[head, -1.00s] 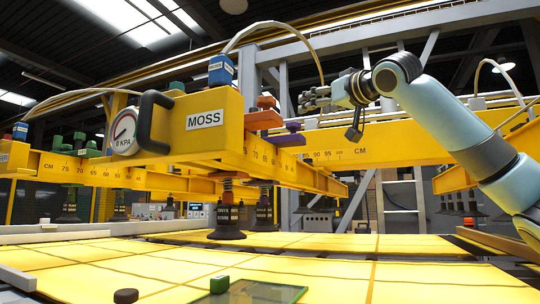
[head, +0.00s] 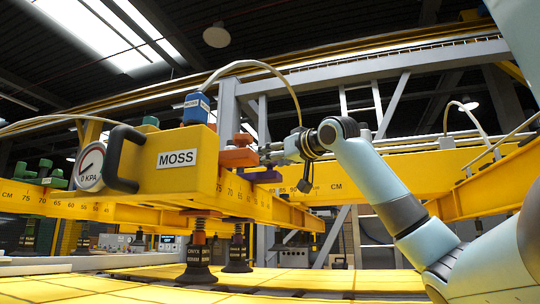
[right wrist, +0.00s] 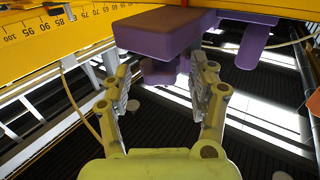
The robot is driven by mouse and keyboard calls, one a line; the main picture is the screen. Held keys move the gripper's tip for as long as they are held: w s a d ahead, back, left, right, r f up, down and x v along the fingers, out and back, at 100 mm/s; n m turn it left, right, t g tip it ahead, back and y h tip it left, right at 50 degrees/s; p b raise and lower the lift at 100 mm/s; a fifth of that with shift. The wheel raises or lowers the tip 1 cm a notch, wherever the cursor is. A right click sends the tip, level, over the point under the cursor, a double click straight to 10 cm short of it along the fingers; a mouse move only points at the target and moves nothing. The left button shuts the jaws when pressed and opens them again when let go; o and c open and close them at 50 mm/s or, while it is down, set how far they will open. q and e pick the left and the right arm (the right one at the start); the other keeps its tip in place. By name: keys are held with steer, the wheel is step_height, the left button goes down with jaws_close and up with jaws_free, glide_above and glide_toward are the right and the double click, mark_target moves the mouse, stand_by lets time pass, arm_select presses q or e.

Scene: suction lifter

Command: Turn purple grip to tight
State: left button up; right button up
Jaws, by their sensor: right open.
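The purple grip (head: 262,176) is on the yellow lifter beam, just below and right of an orange grip, and partly hidden behind it. In the right wrist view the purple grip (right wrist: 155,38) is a wide block with a smaller purple stub (right wrist: 158,72) under it. My right gripper (head: 268,152) is beside the orange and purple grips in the head view. In the right wrist view its open fingers (right wrist: 163,85) stand on either side of the stub, with gaps showing. My left gripper is not in view.
The yellow MOSS box (head: 165,165) carries a gauge (head: 90,166) reading 0 KPA and a black handle (head: 122,160). The orange grip (head: 238,157) is close to my right gripper. A second purple piece (right wrist: 255,42) shows in the right wrist view. Suction cups (head: 197,265) hang over yellow panels.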

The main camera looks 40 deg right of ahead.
steer(key=shift+w, duration=0.7)
steer(key=c, duration=1.2)
steer(key=shift+r+m+h+p, duration=0.15)
steer(key=shift+m+h+p, duration=0.25)
steer(key=shift+h+p, duration=0.35)
steer(key=m+g+h+p, duration=0.1)
steer(key=m+h+p, duration=0.1)
steer(key=h+p, duration=0.1)
steer(key=shift+a+m+p, duration=0.1)
steer(key=shift+m+p, duration=0.2)
steer(key=shift+p, duration=0.15)
steer(key=shift+m+g+h+p, duration=1.2)
steer(key=shift+m+h+p, duration=0.2)
steer(key=shift+h, duration=0.65)
